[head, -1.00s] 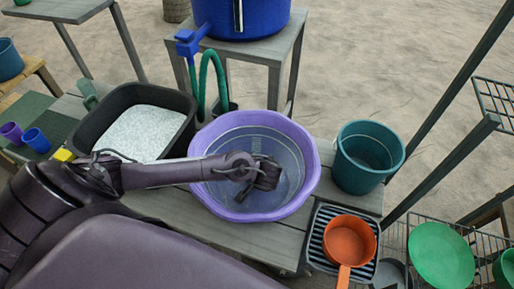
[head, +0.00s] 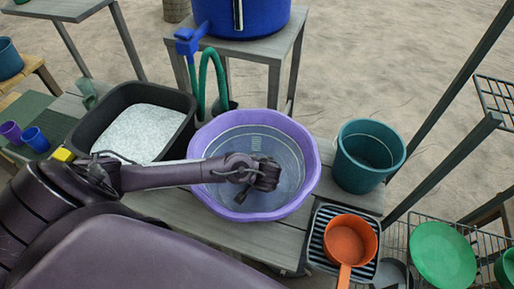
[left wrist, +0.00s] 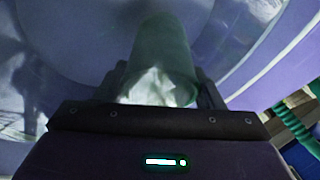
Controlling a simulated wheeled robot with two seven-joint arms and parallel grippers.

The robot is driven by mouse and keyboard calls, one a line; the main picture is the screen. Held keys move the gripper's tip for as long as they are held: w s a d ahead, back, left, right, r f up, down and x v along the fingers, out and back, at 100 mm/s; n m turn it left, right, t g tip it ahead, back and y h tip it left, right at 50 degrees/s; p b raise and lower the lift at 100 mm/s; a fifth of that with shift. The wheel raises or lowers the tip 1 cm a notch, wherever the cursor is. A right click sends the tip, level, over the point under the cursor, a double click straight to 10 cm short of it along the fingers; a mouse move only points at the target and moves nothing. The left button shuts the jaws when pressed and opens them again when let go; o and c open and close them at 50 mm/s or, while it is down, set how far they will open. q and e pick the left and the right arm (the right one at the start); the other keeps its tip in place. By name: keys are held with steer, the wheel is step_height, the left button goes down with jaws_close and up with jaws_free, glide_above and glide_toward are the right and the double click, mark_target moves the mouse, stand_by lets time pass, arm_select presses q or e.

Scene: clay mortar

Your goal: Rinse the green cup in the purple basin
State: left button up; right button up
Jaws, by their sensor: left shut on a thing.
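The purple basin (head: 312,165) stands on the grey bench and holds clear water. My left gripper (head: 262,178) reaches in from the left and is over the inside of the basin. In the left wrist view, my left gripper (left wrist: 162,88) is shut on the green cup (left wrist: 165,50), with a finger on each side. Pale, bright patches show at the cup's near end. The purple basin (left wrist: 255,50) surrounds the cup there. In the head view the cup is hidden by the gripper. I cannot tell how deep the cup sits. My right gripper is not in view.
A black tub (head: 183,103) of pale grey material is left of the basin. A teal bucket (head: 345,172) stands close on the right. An orange dipper (head: 349,243) lies on a rack at front right. A blue barrel (head: 262,22) with a green hose (head: 221,75) stands behind.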

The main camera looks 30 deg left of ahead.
arm_select(q)
steer(key=shift+s+a, duration=0.35)
steer(key=shift+a, duration=0.2)
steer(key=shift+w+d, duration=0.35)
steer(key=shift+d, duration=0.25)
steer(key=shift+w+d, duration=0.35)
steer(key=shift+d, duration=0.2)
steer(key=shift+s+a, duration=0.35)
steer(key=shift+a, duration=0.25)
steer(key=shift+s+a, duration=0.35)
steer(key=shift+a, duration=0.2)
steer(key=shift+w+d, duration=0.35)
steer(key=shift+d, duration=0.25)
steer(key=shift+w+d, duration=0.35)
steer(key=shift+d, duration=0.2)
steer(key=shift+s+a+p, duration=0.2)
steer(key=shift+s+a, duration=0.15)
steer(key=shift+a, duration=0.25)
steer(key=shift+s+a+p, duration=0.15)
steer(key=shift+s+a, duration=0.2)
steer(key=shift+a, duration=0.2)
steer(key=shift+w+d, duration=0.4)
steer(key=shift+d, duration=0.2)
steer(key=shift+r, duration=0.1)
